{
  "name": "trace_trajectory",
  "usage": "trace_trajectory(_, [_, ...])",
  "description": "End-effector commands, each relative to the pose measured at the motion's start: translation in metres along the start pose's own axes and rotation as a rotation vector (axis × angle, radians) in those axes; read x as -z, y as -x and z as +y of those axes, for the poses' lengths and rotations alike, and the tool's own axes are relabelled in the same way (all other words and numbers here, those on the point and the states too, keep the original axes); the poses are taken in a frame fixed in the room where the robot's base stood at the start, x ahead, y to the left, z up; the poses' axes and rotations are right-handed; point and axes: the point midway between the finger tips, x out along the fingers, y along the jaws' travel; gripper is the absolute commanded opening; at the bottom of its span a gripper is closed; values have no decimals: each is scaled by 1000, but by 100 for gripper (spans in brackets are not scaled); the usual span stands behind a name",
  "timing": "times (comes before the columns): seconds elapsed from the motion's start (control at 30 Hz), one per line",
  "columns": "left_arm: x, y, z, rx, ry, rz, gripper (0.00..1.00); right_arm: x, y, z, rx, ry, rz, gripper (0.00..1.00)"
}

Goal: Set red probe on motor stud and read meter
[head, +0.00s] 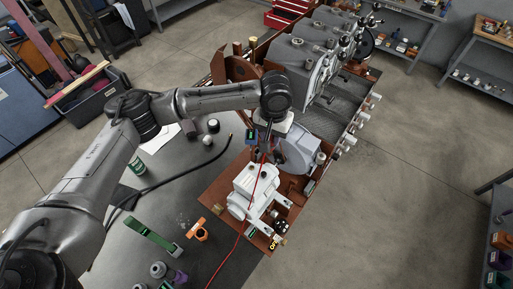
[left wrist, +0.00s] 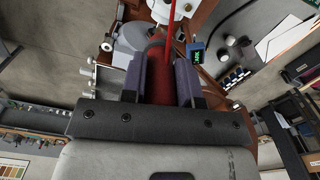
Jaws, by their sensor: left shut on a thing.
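My left gripper (head: 265,152) is above the rust-brown roaster base, behind the white motor housing (head: 250,185). In the left wrist view, its two dark fingers (left wrist: 161,80) are shut on the red probe (left wrist: 160,78), which lies between them. A red lead (head: 247,225) runs from near the gripper down across the motor housing to the table's front edge. A small blue meter with a lit green display (left wrist: 198,58) shows beside the fingertips; it also shows in the head view (head: 251,137). I cannot make out the motor stud. My right gripper is not in view.
Grey roaster drums (head: 300,65) stand behind on the same base. An orange clamp-like piece (head: 198,231), a green strap-like piece (head: 150,236) and a black cable (head: 185,178) lie on the dark table left of the motor. Open floor (head: 410,200) lies to the right.

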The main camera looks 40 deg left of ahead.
Motion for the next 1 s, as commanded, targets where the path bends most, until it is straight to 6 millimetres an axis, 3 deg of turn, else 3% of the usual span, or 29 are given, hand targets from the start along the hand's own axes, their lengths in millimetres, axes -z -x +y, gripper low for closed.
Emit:
trace_trajectory(0.03, [9,-27,-12,2,38,-9,5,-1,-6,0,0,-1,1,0])
trace_trajectory(0.2, [28,-84,-45,1,124,-6,5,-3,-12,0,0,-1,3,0])
trace_trajectory(0.4, [34,-125,-74,0,182,-2,5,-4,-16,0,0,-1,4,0])
trace_trajectory(0.6, [35,-139,-85,-2,202,1,5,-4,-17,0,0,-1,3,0])
trace_trajectory(1.0, [35,-140,-85,-2,203,2,5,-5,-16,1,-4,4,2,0])
